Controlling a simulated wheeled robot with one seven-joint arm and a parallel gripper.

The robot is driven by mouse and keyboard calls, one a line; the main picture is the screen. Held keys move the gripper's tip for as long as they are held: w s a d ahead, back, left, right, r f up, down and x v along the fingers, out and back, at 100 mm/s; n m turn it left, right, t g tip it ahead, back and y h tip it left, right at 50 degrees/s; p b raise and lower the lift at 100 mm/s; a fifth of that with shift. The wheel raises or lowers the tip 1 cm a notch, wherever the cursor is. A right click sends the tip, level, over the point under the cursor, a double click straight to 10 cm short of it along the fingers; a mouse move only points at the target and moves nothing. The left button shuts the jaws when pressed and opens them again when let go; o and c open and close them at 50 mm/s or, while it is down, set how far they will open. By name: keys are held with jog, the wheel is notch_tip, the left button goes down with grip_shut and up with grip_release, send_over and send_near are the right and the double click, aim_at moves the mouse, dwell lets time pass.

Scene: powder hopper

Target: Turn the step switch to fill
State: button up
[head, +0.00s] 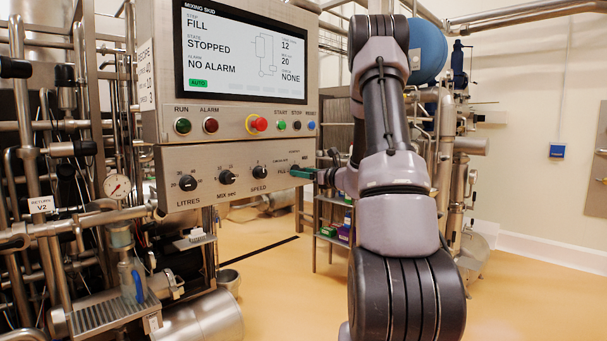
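The control panel (230,190) of the mixing skid carries a row of black rotary knobs. The step switch (294,168) is at the right end of this row, with a FILL label beside it, and is mostly hidden by my gripper. My gripper (302,173) reaches in from the right, its green-tipped fingers at the switch. I cannot tell whether they touch or close on it. The screen (245,50) above reads step FILL, state STOPPED, NO ALARM, with a green AUTO tag.
Left of the switch are the speed knob (258,172), mix knob (227,177) and litres knob (188,183). Above them are a red emergency button (258,123) and a green start button (281,125). Pipes crowd the left; floor is open at right.

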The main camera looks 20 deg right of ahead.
jog(key=shift+o, duration=0.9)
jog(key=v, duration=1)
jog(key=shift+s, duration=0.4)
jog(key=shift+d, duration=0.15)
jog(key=s+a+r+n+g+y, duration=0.25)
jog(key=s+a+n+g, duration=0.35)
jog(key=a, duration=0.5)
jog(key=s+a+r+n+g+y, duration=0.2)
jog(key=s+a+r+n+g, duration=0.3)
jog(key=a+n, duration=0.55)
jog(key=s+n+t+h, duration=0.1)
jog(key=s+n+h, duration=0.7)
jog(key=s+n, duration=0.3)
jog(key=s, duration=0.4)
jog(key=shift+a+r+h, duration=0.35)
jog(key=shift+r, duration=0.05)
